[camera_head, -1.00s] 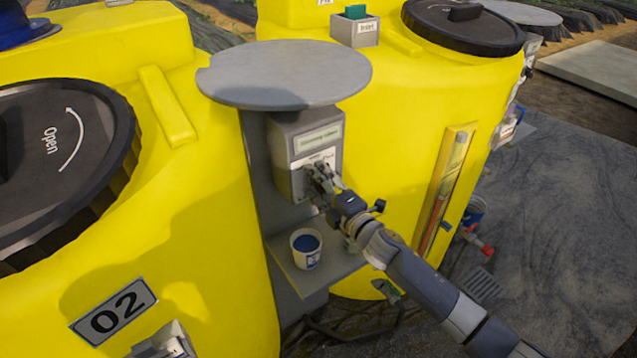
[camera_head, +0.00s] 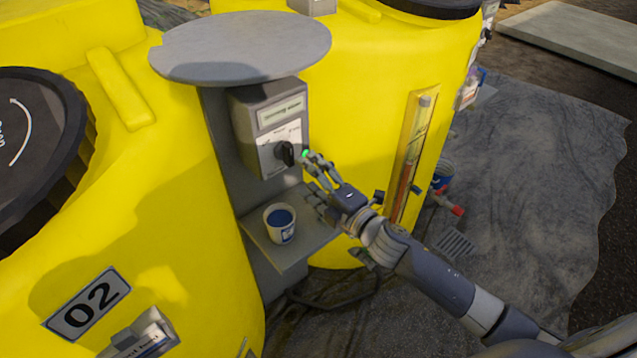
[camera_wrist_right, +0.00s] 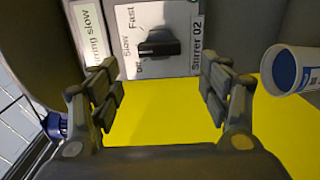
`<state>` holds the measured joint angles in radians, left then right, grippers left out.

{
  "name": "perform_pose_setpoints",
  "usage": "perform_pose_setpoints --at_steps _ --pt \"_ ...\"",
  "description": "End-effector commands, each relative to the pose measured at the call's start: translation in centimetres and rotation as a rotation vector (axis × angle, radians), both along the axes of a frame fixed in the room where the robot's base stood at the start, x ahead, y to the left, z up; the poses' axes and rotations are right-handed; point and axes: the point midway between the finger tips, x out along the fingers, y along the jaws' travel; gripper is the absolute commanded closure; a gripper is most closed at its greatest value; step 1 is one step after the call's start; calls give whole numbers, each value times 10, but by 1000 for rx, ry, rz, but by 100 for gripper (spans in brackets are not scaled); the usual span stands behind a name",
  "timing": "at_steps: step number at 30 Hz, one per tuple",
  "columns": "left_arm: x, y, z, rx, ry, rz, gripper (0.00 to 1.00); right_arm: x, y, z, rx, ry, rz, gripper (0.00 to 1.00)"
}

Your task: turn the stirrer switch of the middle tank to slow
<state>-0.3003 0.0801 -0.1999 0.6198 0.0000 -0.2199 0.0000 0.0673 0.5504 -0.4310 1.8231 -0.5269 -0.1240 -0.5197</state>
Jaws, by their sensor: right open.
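The stirrer switch box (camera_head: 268,128) is a grey box under a round grey plate, mounted between two yellow tanks. Its black knob (camera_head: 285,153) sits on a white dial plate. In the right wrist view the same knob (camera_wrist_right: 158,43) shows beside the words Fast, Slow and a third, smaller mark, with a "Stirrer 02" label (camera_wrist_right: 196,42). The knob's bar appears to point toward the Slow side, and the strip label seems to read "Stirring slow". My right gripper (camera_head: 312,178) is open and empty, just right of the box and apart from the knob. My left gripper is not in view.
A white cup with blue content (camera_head: 281,222) stands on a small grey shelf (camera_head: 290,256) below the box. The tank labelled 02 (camera_head: 160,215) is at left. A sight gauge (camera_head: 411,160) is on the tank behind.

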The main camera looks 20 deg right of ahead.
Motion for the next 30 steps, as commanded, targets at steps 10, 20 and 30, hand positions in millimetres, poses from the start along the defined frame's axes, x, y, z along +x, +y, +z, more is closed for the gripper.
perform_pose_setpoints --at_steps 10,20,30 --pt "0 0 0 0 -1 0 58 -26 -11 0 0 0 0 29" --pt "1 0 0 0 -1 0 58 -27 -11 0 0 -1 0 29" --pt "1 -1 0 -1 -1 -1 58 -24 -24 -35 44 82 -42 29"
